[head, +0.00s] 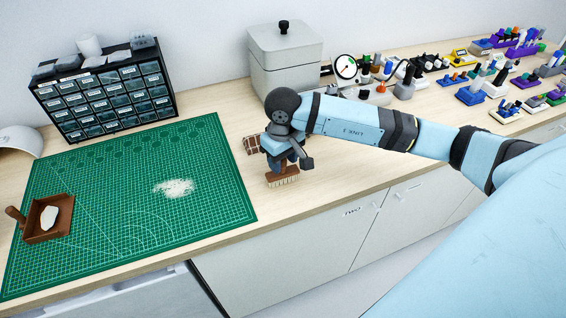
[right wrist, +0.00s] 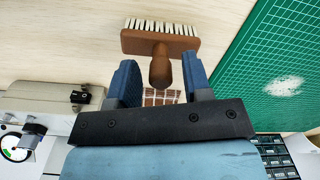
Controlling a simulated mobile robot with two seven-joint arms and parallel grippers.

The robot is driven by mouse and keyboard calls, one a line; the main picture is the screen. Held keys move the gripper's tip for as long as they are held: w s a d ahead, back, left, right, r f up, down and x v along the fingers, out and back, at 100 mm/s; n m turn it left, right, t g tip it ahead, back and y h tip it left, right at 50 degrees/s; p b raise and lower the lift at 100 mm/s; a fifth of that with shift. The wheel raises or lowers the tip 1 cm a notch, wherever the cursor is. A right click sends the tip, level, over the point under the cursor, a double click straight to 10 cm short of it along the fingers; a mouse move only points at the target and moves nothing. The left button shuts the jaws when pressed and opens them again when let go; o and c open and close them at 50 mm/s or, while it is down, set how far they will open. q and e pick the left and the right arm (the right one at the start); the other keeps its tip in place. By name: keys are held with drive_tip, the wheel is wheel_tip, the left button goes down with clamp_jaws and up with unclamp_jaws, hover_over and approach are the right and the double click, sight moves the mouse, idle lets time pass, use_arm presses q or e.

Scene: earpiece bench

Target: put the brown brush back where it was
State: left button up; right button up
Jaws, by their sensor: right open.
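The brown brush (head: 284,176) with pale bristles is on the wooden bench top, just right of the green mat. My right gripper (head: 287,160) is open directly above it, partly hiding it. In the right wrist view the brush (right wrist: 160,42) lies ahead of my open right gripper (right wrist: 165,80), with its handle (right wrist: 160,72) between the two blue fingers. Neither finger appears to touch the handle. A brown slab with a pale grid (head: 251,145) lies behind the brush, and it also shows in the right wrist view (right wrist: 152,94). My left gripper is not in view.
The green cutting mat (head: 110,200) carries a patch of white grains (head: 174,188) and a brown pan (head: 45,234) holding something white. A drawer cabinet (head: 105,95) and a grey lidded box (head: 285,60) stand behind. The bench's front edge is close to the brush.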

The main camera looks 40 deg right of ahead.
wheel_tip(320, 180, up, 10)
drive_tip(key=shift+f+b, duration=0.2)
drive_tip(key=shift+b, duration=0.4)
drive_tip(key=shift+r, duration=0.45)
